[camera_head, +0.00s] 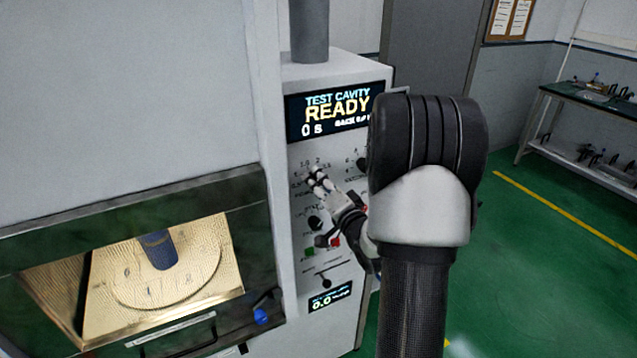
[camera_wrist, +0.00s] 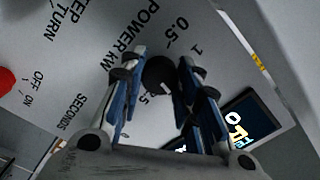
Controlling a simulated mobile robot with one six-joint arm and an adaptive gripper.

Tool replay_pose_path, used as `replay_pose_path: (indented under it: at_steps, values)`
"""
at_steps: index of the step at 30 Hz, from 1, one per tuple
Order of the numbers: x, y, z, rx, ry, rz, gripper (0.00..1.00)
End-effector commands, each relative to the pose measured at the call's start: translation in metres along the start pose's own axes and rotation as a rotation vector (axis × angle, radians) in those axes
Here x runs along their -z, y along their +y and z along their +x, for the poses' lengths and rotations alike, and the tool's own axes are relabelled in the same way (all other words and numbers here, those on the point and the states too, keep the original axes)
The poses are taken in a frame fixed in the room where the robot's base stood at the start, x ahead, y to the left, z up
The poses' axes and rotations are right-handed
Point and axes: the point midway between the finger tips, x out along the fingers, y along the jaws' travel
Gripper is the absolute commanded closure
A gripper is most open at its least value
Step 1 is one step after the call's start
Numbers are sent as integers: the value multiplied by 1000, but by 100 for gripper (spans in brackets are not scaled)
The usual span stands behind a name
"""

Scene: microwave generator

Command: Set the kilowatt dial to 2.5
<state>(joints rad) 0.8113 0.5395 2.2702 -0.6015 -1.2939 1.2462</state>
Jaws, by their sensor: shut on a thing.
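The kilowatt dial (camera_wrist: 160,74) is a round black knob on the grey control panel, under the "POWER KW" lettering. In the wrist view it sits between the two fingers of my gripper (camera_wrist: 157,85), which is shut on it. A pale mark shows on the dial's lower edge, near the fingers. The "0.5" and "1" scale marks show beside it; other numbers are partly hidden by the fingers.
The panel's display (camera_head: 335,110) reads "TEST CAVITY READY 0 s". Another black knob (camera_head: 314,223), a green button (camera_head: 309,253) and a red button (camera_head: 336,242) lie below my gripper. A lower display (camera_head: 330,298) reads 0.0. The lit cavity (camera_head: 60,285) stands left.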

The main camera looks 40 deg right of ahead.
Motion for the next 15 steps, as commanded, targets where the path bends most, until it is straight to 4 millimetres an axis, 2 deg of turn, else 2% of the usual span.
replay_pose_path:
  at_steps: [15]
  values:
    - [1,-1,0,0,0,491,94]
